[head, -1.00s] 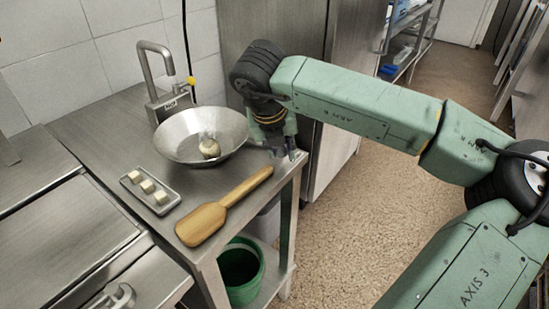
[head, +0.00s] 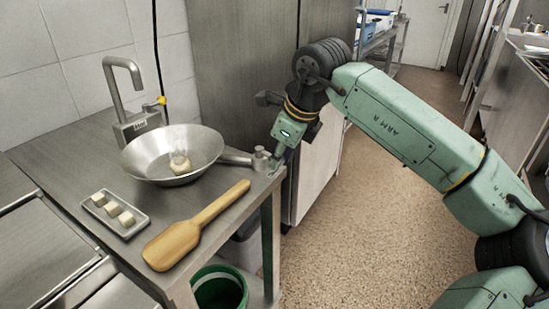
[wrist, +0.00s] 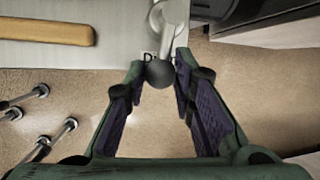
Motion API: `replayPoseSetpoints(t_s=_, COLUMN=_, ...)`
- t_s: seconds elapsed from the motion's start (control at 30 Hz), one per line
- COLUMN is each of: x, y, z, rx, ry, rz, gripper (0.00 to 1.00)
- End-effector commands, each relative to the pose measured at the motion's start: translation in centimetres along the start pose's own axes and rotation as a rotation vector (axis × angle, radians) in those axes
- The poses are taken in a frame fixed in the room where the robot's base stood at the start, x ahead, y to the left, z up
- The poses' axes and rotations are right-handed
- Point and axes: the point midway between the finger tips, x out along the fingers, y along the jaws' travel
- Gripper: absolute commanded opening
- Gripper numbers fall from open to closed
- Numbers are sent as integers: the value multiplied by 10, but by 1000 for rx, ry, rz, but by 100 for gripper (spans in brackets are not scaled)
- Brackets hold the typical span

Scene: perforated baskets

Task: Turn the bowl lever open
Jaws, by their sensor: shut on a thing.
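A shiny steel bowl (head: 142,160) with a pale dough-like lump (head: 180,163) in it stands on the steel table. Its metal lever (head: 236,157) reaches right from the bowl to the table's right corner. In the wrist view the lever (wrist: 174,18) enters from the top and ends in a dark round knob (wrist: 158,74) between my finger pads. My gripper (head: 277,167) is at the lever's end by the table corner. In the wrist view my gripper (wrist: 160,66) is shut on the lever's end, its fingers held apart by it. The exact contact is hard to see.
A wooden paddle (head: 195,226) lies in front of the bowl, and a small tray (head: 108,227) with pale cubes is at left. A green bucket (head: 221,290) is under the table. Open floor (head: 345,230) lies right.

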Motion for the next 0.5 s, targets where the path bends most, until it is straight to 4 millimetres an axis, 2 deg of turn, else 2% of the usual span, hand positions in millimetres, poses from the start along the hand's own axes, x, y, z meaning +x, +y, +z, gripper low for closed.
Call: replayPoseSetpoints(t_s=0.5, x=0, y=-12, z=0, rx=-154, ry=-36, rz=58, gripper=0)
